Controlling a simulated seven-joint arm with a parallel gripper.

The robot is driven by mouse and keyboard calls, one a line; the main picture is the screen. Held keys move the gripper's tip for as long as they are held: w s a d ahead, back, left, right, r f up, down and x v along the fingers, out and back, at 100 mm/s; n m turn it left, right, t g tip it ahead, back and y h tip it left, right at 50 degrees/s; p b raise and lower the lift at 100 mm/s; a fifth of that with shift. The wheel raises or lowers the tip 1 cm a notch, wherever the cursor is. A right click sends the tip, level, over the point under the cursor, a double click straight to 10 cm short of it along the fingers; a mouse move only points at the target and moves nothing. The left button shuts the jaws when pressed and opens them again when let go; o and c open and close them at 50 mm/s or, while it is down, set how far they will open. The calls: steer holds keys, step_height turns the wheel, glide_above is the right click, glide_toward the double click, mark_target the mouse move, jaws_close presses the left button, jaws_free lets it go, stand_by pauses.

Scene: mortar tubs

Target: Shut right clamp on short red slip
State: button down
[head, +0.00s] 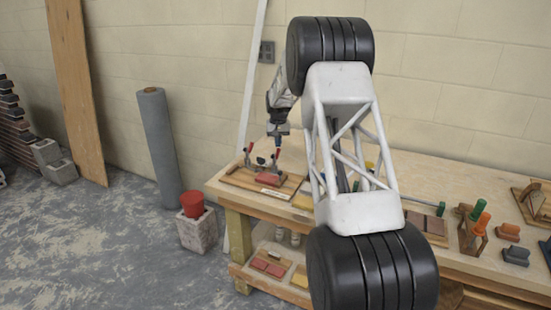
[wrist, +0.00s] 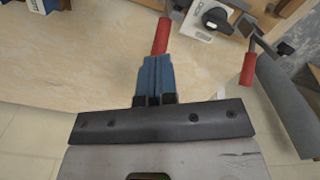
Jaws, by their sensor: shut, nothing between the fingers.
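My gripper (head: 279,138) is over the left end of the bench, just above the right clamp's red handle (head: 277,155). In the wrist view its blue fingers (wrist: 158,62) are shut and empty. The right clamp's handle (wrist: 161,36) shows just past the fingertips; I cannot tell whether they touch. The left clamp's red handle (head: 249,148) stands up, and it also shows in the wrist view (wrist: 248,68). The short red slip (head: 269,179) lies on the wooden board between and in front of the clamps. The slip is not visible in the wrist view.
The wooden bench (head: 225,188) holds tools and blocks to the right, partly hidden by my arm. A grey roll (head: 159,145) and a concrete block with a red tub (head: 192,204) stand left of it. Red pieces lie on the lower shelf.

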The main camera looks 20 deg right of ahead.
steer(key=shift+w+d+f, duration=0.1)
steer(key=shift+f, duration=0.1)
steer(key=shift+w+d+f, duration=0.15)
steer(key=shift+f, duration=0.15)
steer(key=shift+w+d+f, duration=0.2)
steer(key=shift+f, duration=0.4)
stand_by(0.3)
steer(key=shift+w+d+f, duration=0.1)
steer(key=shift+f, duration=0.2)
steer(key=shift+w+d+f, duration=0.1)
steer(key=shift+r, duration=3.45)
steer(key=shift+r, duration=0.1)
